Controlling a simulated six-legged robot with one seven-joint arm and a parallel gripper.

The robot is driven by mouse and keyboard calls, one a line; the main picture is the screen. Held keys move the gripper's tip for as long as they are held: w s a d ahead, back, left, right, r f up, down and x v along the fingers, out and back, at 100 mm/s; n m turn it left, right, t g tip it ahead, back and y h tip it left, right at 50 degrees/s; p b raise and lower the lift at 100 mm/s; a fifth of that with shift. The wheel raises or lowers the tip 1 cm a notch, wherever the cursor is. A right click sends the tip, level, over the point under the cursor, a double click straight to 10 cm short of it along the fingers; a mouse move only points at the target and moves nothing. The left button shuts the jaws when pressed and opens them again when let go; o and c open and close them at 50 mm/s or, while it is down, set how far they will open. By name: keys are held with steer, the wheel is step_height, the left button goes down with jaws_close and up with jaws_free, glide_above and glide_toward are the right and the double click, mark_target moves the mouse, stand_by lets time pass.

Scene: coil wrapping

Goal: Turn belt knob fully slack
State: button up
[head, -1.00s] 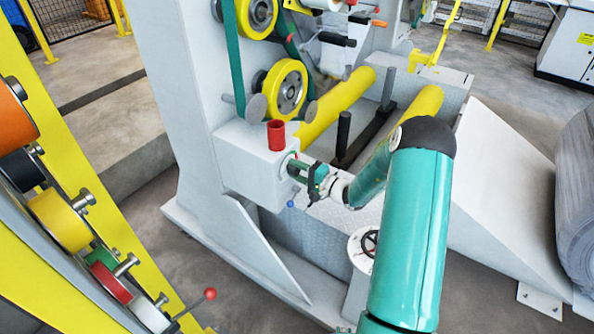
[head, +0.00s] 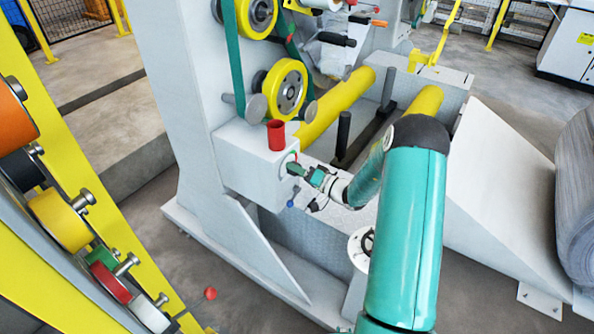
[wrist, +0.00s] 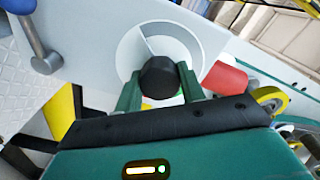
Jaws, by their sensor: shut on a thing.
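The belt knob (wrist: 159,77) is a dark, round knob in front of a pale round dial plate (wrist: 130,50) on the grey box of the machine. In the wrist view my gripper (wrist: 158,88) has its two green fingers on either side of the knob, shut on it. In the head view my gripper (head: 303,171) is at the right face of the grey box (head: 250,165), and it hides most of the knob there. The green belt (head: 232,55) runs down the machine above the box, by the yellow wheels (head: 265,92).
A red cylinder (head: 276,135) stands on top of the box. A small blue ball (head: 291,204) sits just below my gripper. Yellow rollers (head: 345,100) lie behind. A large grey coil (head: 578,195) stands at the right.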

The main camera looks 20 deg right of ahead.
stand_by(0.3)
steer(key=o, duration=1)
steer(key=shift+s+d, duration=0.1)
steer(key=shift+s, duration=0.05)
steer(key=v, duration=1.3)
steer(key=shift+s+d, duration=0.15)
steer(key=shift+s, duration=0.1)
